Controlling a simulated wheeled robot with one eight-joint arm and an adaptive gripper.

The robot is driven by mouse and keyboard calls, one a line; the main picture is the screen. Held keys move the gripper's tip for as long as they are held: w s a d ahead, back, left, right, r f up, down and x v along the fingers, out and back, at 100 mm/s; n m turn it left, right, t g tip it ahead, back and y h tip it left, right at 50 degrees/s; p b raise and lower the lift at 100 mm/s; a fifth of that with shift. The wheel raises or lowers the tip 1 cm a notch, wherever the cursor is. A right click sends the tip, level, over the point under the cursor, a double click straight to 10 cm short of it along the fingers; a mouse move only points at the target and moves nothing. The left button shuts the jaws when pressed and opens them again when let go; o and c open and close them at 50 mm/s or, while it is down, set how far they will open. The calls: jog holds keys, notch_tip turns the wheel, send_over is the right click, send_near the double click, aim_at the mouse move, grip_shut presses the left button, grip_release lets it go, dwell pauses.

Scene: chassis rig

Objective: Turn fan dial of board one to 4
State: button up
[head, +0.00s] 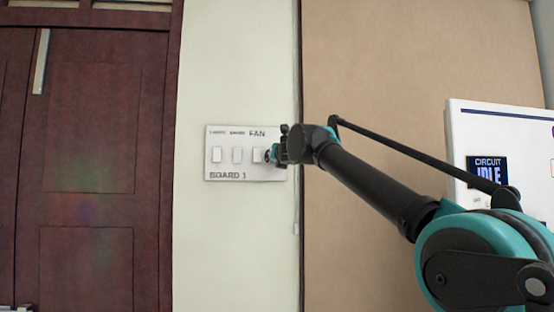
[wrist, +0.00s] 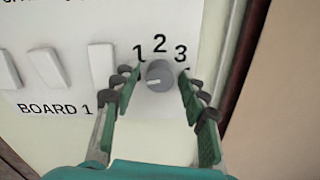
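Board one is a white wall plate (head: 215,168) marked "BOARD 1", with a "FAN" label at its upper right. In the wrist view, the board (wrist: 60,85) shows the round grey fan dial (wrist: 159,76) with the numbers 1, 2 and 3 above it. A mark near 4 is hidden by the right finger. The dial's pointer line seems to point left and slightly down. My gripper (wrist: 158,92) is open, with one finger on each side of the dial and visible gaps between. In the head view, my gripper (head: 272,153) covers the dial.
Several white rocker switches (head: 237,155) sit on the board left of the dial. A dark red door (head: 90,150) is at the left. A tan panel (head: 400,80) lies right of the board. A white unit with a "CIRCUIT IDLE" screen (head: 487,171) is at the right.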

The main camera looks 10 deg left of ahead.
grip_shut()
jog(key=shift+m, duration=0.3)
jog(key=shift+n, duration=16.3)
